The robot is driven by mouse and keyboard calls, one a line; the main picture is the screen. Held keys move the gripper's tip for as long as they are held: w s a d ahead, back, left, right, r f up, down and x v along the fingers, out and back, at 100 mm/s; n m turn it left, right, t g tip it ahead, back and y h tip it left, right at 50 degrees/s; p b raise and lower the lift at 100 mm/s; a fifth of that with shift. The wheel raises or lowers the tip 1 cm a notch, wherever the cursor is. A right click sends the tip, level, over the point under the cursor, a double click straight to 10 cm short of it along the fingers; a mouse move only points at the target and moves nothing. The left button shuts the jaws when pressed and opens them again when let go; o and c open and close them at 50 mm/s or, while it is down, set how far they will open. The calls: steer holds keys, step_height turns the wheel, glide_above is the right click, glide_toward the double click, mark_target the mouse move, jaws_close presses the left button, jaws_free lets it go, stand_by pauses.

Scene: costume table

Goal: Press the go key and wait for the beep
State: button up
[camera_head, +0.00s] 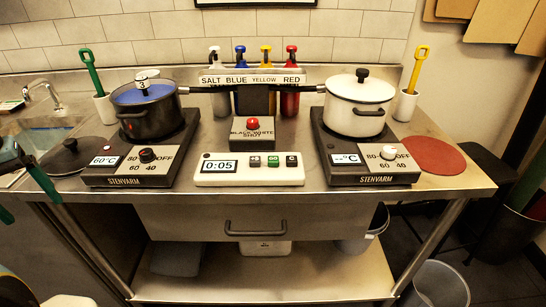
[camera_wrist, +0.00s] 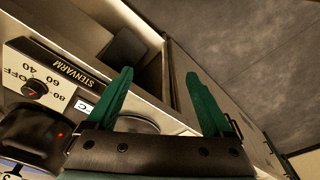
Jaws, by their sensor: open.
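The timer (camera_head: 215,181) is a white slab at the front middle of the steel table in the head view. Its display reads 0:05. The green key (camera_head: 272,162), its lettering too small to read surely, sits between a grey key (camera_head: 255,162) and a dark key marked C (camera_head: 291,161). My gripper (camera_head: 33,210) has green fingers and shows at the left edge of the head view, well left of the timer. In the wrist view my gripper (camera_wrist: 160,74) is open and empty, its fingers wide apart. The timer is not seen there.
A dark pot (camera_head: 150,116) stands on the left hotplate (camera_head: 115,181), reading 60°C. A white pot (camera_head: 360,118) stands on the right hotplate (camera_head: 375,178). Behind the timer is a box with a red button (camera_head: 252,123). The left hotplate's dial (camera_wrist: 34,89) shows in the wrist view.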

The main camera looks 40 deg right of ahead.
jaws_close()
stand_by(0.5)
stand_by(0.8)
